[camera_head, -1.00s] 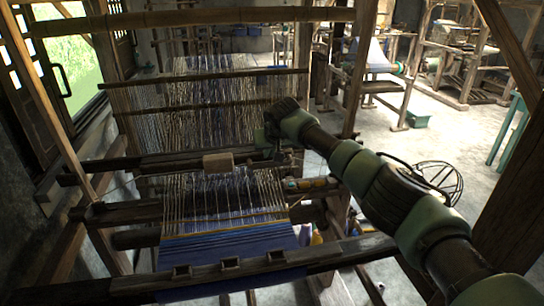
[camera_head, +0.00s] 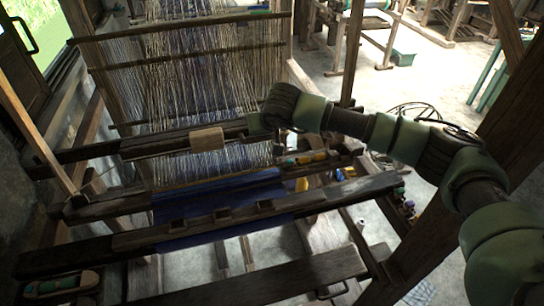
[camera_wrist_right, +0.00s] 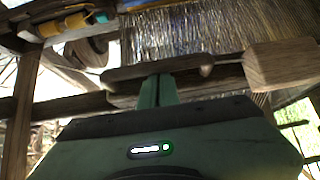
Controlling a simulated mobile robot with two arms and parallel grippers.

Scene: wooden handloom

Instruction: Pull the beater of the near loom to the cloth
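The beater (camera_head: 165,146) of the near loom is a dark wooden bar across the warp, with a pale wood block (camera_head: 207,139) at its middle. The blue cloth (camera_head: 222,193) lies in front of it, with a short stretch of bare warp between them. My right gripper (camera_head: 262,124) is at the right part of the beater. In the right wrist view its green fingers (camera_wrist_right: 158,91) are together against the dark bar (camera_wrist_right: 165,68); their tips are partly hidden. The pale block (camera_wrist_right: 280,66) is to their right. My left gripper is not in view.
The front beam (camera_head: 345,190) with small blocks crosses before the cloth. A bench plank (camera_head: 270,280) lies nearer, and a shuttle (camera_head: 62,285) rests at lower left. Coloured bobbins (camera_head: 305,158) lie right of the warp. A dark post (camera_head: 455,170) stands right.

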